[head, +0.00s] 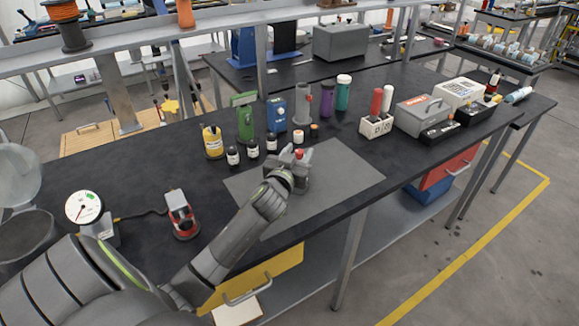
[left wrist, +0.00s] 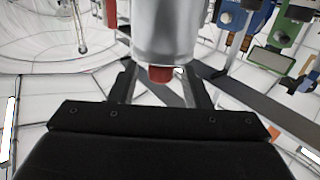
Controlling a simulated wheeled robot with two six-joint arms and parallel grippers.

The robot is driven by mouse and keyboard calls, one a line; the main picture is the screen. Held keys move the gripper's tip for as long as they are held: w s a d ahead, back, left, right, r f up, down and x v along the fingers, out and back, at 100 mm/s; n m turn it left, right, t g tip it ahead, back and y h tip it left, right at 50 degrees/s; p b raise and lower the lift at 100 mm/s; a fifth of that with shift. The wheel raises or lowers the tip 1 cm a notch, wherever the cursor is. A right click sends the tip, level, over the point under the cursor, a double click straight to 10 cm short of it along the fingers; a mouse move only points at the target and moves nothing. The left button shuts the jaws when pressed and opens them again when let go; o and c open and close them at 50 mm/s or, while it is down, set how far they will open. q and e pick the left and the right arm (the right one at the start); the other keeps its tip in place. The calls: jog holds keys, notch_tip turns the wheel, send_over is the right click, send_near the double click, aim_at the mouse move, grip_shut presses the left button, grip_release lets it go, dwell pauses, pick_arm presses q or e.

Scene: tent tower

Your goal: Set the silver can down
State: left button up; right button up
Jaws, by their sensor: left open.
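The silver can (left wrist: 165,30) with a red cap fills the top middle of the left wrist view, which appears upside down. Its red cap (head: 298,153) also shows in the head view above my left gripper (head: 302,162); most of the can's body is hidden there by the gripper. My left gripper is open, its fingers (left wrist: 160,88) on either side of the can's capped end. The can appears upright over the grey mat (head: 340,170); its base is hidden, so contact with the mat cannot be seen. My right gripper is not in view.
Small dark bottles (head: 252,148), a yellow container (head: 213,141), a green device (head: 244,118) and a grey cylinder (head: 301,105) stand behind the mat. A white holder (head: 376,126) and a grey toolbox (head: 423,115) are to the right. The mat's right part is clear.

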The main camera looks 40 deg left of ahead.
pick_arm(q)
jog(key=b+v, duration=0.1)
jog(key=v, duration=1)
jog(key=shift+s+b, duration=0.25)
jog(key=shift+b, duration=0.1)
